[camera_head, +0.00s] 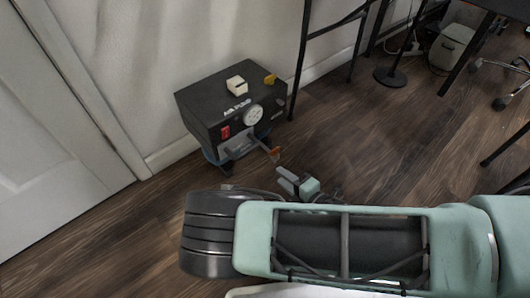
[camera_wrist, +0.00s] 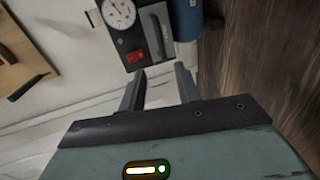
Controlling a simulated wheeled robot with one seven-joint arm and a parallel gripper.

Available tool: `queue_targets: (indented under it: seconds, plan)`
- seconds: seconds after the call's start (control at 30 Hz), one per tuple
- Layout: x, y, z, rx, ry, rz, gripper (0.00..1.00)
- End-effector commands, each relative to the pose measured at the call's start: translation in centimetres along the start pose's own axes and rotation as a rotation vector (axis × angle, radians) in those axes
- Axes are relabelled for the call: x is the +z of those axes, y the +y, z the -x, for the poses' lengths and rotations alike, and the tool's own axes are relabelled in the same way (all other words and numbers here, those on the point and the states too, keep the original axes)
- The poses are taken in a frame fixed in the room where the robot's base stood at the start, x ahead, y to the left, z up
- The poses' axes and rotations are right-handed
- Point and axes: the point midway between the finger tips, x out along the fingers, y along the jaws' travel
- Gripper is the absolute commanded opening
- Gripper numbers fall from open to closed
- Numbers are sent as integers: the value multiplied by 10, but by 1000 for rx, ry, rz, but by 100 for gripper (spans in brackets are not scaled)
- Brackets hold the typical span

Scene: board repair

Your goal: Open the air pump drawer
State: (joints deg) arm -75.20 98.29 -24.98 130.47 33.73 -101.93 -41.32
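The air pump (camera_head: 222,98) is a black box low against the wall in the head view, with a round gauge (camera_head: 253,115) and a red switch (camera_head: 226,132) on its front. Below the front is a grey and blue part with an orange tip (camera_head: 274,152); I cannot tell whether a drawer is there. In the wrist view the gauge (camera_wrist: 118,12) and red switch (camera_wrist: 135,56) show beyond the fingertips, beside a dark handle-like bar (camera_wrist: 157,36). My gripper (camera_wrist: 158,74) is open and empty. In the head view my gripper (camera_head: 290,180) is in front of and below the pump, apart from it.
A pale block (camera_head: 237,85) and a yellow piece (camera_head: 270,79) lie on the pump. A blue cylinder (camera_wrist: 187,18) stands beside it. A wooden panel (camera_wrist: 18,55) with a black bar is at left in the wrist view. Black table legs (camera_head: 300,60) stand right of the pump.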

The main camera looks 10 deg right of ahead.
Motion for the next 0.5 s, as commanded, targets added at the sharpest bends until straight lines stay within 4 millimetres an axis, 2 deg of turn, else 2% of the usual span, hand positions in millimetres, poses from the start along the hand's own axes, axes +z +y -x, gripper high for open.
queue_targets:
  seconds: [0.17, 0.5]
  plan:
    - [-2, -2, -14, 11, 13, 10, 33]
    - [-2, -4, -81, 10, 11, 6, 33]
